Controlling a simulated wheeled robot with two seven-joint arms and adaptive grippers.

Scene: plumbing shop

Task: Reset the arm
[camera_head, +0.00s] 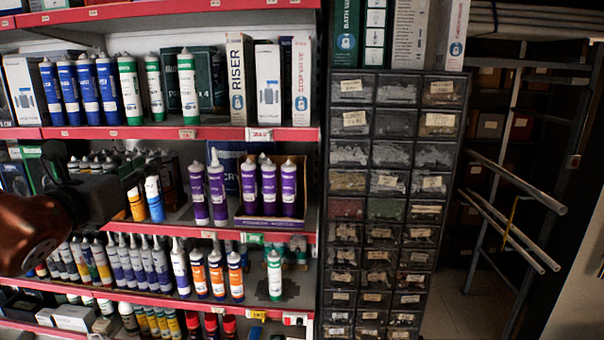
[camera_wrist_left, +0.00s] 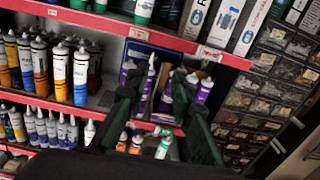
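My left arm (camera_head: 32,232) comes in from the left edge in the head view, with a reddish-brown glossy link and a dark wrist. My left gripper (camera_head: 85,180) is held in front of the middle shelves and covers part of the tubes there. In the left wrist view its two dark green-black fingers (camera_wrist_left: 158,92) stand apart with nothing held between them. Purple tubes (camera_wrist_left: 203,92) and a blue box show behind and between the fingers, on the shelf. My right gripper is not in view.
Red-edged shelves (camera_head: 200,133) hold several rows of sealant tubes and boxes. A purple-fronted display box (camera_head: 270,222) holds purple tubes. A dark drawer cabinet (camera_head: 363,135) stands to the right. Metal rails (camera_head: 515,180) jut out at far right, above some bare floor (camera_head: 462,310).

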